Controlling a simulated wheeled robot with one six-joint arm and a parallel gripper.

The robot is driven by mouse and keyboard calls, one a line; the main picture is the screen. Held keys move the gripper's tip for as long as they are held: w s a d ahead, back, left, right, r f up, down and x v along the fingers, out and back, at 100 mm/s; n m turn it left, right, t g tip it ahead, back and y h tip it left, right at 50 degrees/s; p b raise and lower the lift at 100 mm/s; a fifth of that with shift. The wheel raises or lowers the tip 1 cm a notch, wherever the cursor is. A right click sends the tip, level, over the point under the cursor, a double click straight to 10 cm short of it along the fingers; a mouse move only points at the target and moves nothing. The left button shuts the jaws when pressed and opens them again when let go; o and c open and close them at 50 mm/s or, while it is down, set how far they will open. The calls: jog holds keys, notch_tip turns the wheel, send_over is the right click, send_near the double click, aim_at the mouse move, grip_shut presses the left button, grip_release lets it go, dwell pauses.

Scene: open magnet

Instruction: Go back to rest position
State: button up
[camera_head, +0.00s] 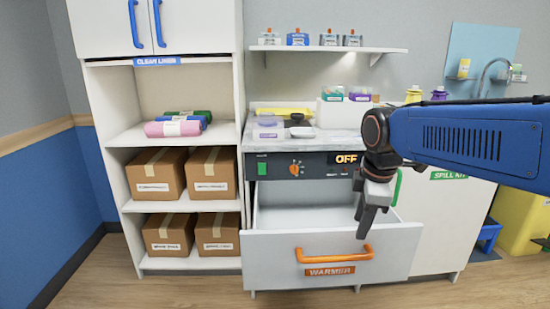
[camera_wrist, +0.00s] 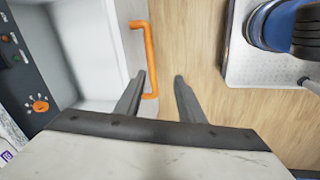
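My gripper (camera_head: 366,220) hangs from my blue arm over the right part of the pulled-out warmer drawer (camera_head: 275,252), pointing down. The drawer's visible interior is pale and empty.
A control panel (camera_head: 300,166) with an orange knob and an OFF display is above the drawer. Bottles and containers stand on the counter (camera_head: 340,140). A shelf unit (camera_head: 135,206) with boxes and rolls is at left. Wood floor (camera_head: 190,290) is clear in front.

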jog(key=s+d+f+m+t, duration=0.1)
jog(key=s+d+f+m, duration=0.1)
jog(key=s+f+m, duration=0.2)
jog(key=s+d+f+m+t, duration=0.1)
jog(key=s+d+f+m, duration=0.2)
jog(key=s+m, duration=0.8)
notch_tip(320, 180, down, 2)
jog(key=shift+s, duration=1.1)
